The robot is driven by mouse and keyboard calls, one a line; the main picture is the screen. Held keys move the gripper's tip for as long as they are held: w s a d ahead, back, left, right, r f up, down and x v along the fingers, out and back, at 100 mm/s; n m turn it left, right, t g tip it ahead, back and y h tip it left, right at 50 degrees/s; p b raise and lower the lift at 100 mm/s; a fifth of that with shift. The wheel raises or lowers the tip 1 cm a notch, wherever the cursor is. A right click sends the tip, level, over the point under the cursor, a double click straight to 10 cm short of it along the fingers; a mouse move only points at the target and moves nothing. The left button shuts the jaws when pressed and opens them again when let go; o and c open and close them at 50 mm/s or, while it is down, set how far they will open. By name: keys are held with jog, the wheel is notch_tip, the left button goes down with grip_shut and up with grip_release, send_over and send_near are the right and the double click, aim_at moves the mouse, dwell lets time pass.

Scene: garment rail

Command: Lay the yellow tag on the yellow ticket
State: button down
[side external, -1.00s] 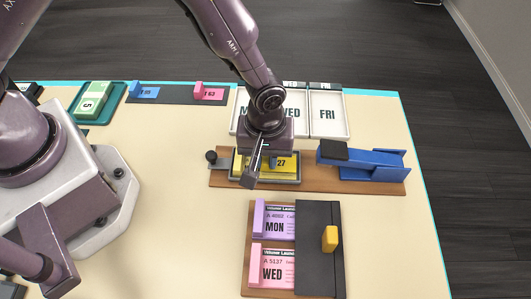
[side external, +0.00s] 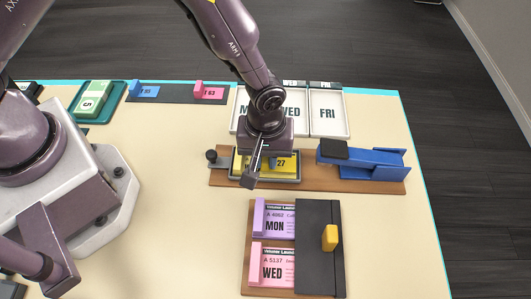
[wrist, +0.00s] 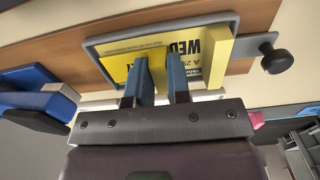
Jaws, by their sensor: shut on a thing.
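The yellow ticket (side external: 238,161) lies in a grey tray with a knob at its left end, on a brown board; its raised yellow end also shows in the wrist view (wrist: 218,62), beside the print "WED". My gripper (side external: 270,166) points down over this tray. In the wrist view its two blue fingers (wrist: 159,66) are shut on an upright yellow piece, the yellow tag (wrist: 158,74). A yellow face marked "27" (side external: 290,163) shows right of the fingers in the side view. The tag is low over the ticket; whether it touches is unclear.
A blue stapler-like device (side external: 365,163) stands on the board's right side. White day trays (side external: 328,118) are behind. A rack with purple (side external: 275,213) and pink (side external: 274,255) tickets is in front. Blue and pink tags sit on a dark strip (side external: 177,96).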

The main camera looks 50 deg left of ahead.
jog(key=c, duration=0.5)
grip_release()
jog(key=shift+r, duration=0.1)
jog(key=shift+r, duration=2.4)
jog(key=shift+r, duration=2.5)
